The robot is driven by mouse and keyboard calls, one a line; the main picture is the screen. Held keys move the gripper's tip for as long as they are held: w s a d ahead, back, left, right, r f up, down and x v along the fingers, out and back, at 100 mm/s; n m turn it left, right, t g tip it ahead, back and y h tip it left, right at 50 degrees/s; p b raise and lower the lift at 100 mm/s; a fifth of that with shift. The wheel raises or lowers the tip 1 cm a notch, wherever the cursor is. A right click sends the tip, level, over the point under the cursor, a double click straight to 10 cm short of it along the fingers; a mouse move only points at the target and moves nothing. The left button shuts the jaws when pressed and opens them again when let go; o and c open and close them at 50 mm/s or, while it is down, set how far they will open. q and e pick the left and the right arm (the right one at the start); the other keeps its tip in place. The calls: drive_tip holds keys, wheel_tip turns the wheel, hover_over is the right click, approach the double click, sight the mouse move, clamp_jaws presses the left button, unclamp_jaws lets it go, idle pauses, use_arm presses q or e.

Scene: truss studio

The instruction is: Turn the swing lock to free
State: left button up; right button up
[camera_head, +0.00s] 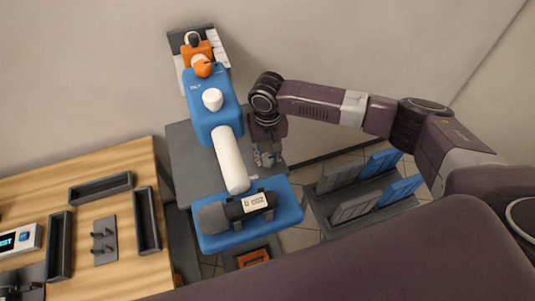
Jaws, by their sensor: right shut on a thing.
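A blue and white machine (208,115) stands at the back on a grey stand. An orange lever (202,67) sits near its top, beside lettering that seems to read TILT. A white tube (230,160) slants down from the body to a blue tray (213,242). My right gripper (265,159) points down just right of the tube. Its fingers are shut on a small part, apparently the swing lock, which they mostly hide. I cannot read the lock's position. My left gripper is not in view.
A dark cylinder with a white label (255,202) lies on the blue tray. A wooden table (90,205) at left holds dark trays and a small display unit (20,240). A floor rack (355,208) with grey and blue panels stands at right.

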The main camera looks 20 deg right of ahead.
sight(267, 158)
drive_tip(key=n+p, duration=0.2)
drive_tip(key=n, duration=0.1)
drive_tip(key=shift+r, duration=0.15)
drive_tip(key=n+p, duration=0.1)
drive_tip(key=n, duration=0.2)
drive_tip(key=shift+n, duration=0.3)
drive_tip(key=n, duration=0.5)
drive_tip(key=shift+n, duration=0.3)
drive_tip(key=shift+w+n, duration=0.1)
drive_tip(key=shift+n, duration=2.4)
drive_tip(key=o, duration=1.1)
drive_tip(key=shift+o, duration=0.2)
wheel_tip(267, 158, up, 12)
